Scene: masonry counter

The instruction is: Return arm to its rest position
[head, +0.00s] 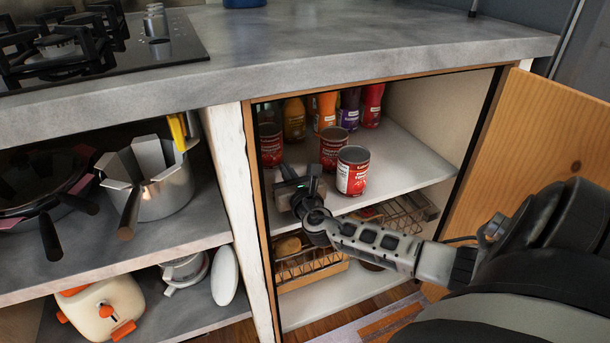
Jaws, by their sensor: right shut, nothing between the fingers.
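My right arm reaches in from the right, past the open cabinet door, to the open cabinet's shelf. My right gripper (290,176) is at the front left of that shelf, pointing inward. It is shut and holds nothing. A red and white can (352,171) stands upright on the shelf to the right of the gripper, apart from it. Another can (333,147) stands just behind that one, and a third can (270,145) is behind the gripper. My left gripper is not in view.
The wooden cabinet door (548,135) stands open at right. Bottles (325,110) line the shelf's back. Wire baskets (305,262) sit below the shelf (405,158). The stone counter (330,35) overhangs. Open shelves at left hold a pot (165,195), pans and a cream toaster (103,308).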

